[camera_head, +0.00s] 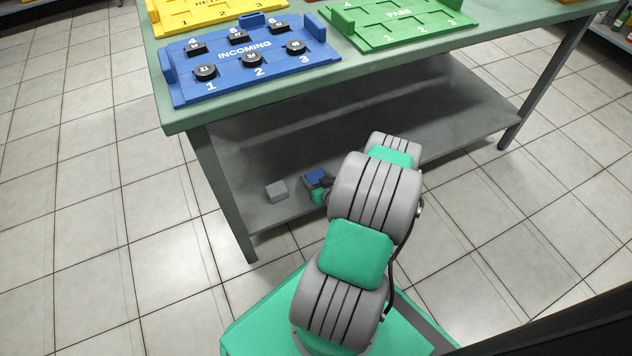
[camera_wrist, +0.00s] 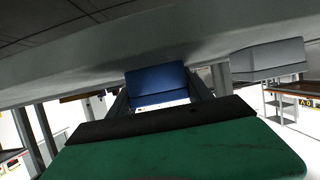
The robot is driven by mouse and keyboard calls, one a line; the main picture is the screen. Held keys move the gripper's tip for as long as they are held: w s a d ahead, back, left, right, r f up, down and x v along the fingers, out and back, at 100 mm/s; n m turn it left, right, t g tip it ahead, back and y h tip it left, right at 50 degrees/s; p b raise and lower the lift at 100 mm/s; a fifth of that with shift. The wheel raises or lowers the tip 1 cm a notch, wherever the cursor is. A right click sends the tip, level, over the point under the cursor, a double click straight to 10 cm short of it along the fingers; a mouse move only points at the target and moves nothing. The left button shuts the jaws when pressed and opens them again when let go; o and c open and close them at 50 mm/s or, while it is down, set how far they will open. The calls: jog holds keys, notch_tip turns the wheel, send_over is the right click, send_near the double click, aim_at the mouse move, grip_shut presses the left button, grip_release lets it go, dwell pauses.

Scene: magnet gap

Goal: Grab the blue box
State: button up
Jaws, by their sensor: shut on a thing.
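A grey box (camera_head: 277,190) stands on the lower shelf (camera_head: 400,120) left of the blue box; it also shows in the wrist view (camera_wrist: 268,60). The tabletop (camera_head: 180,120) above holds a blue INCOMING tray (camera_head: 240,72) with black discs and a green PASS tray (camera_head: 400,22). A table leg (camera_head: 222,195) stands left.

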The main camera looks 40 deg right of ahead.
jog(key=c, duration=0.6)
